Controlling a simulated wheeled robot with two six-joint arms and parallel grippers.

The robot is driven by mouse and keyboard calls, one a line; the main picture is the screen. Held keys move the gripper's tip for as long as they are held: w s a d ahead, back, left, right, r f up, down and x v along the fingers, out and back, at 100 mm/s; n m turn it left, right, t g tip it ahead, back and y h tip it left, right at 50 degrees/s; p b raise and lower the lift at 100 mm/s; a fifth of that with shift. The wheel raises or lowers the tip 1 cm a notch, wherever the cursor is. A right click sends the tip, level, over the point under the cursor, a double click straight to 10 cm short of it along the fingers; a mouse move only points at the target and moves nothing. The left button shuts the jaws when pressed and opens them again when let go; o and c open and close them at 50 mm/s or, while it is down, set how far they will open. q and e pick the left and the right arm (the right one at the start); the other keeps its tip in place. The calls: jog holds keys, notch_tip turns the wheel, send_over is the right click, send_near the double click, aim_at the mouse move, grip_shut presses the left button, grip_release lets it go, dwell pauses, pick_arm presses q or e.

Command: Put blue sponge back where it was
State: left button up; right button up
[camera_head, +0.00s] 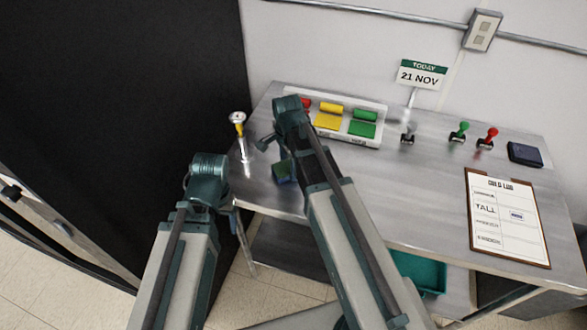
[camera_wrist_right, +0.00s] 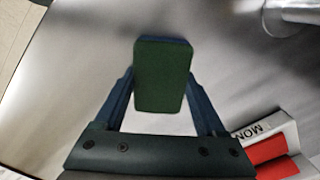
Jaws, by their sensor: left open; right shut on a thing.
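The blue sponge (camera_head: 284,172) is in my right gripper (camera_wrist_right: 162,82), above the left part of the steel table (camera_head: 400,185). In the right wrist view the sponge (camera_wrist_right: 162,75) shows a dark green face, with a blue edge at its top, between the two fingers. In the head view my right arm hides part of it. My left gripper (camera_head: 236,220) is low at the table's left front edge, apart from the sponge; its fingers are small and partly hidden.
A white tray (camera_head: 376,138) with red, yellow and green pieces stands at the back. A yellow-and-white upright item (camera_head: 238,125) stands at the left corner. Stamps (camera_head: 459,131), a dark pad (camera_head: 525,153) and a clipboard (camera_head: 507,220) are at the right. The middle is bare.

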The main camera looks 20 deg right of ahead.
aim_at(288, 166)
jog(key=shift+r, duration=0.1)
jog(key=shift+a, duration=0.1)
jog(key=shift+f, duration=0.25)
jog(key=o, duration=1.2)
jog(key=shift+c, duration=0.2)
jog(key=shift+r, duration=0.1)
jog(key=shift+r, duration=0.1)
notch_tip(288, 166, up, 12)
jog(key=p, duration=1.2)
notch_tip(288, 166, down, 12)
jog(key=b, duration=1.2)
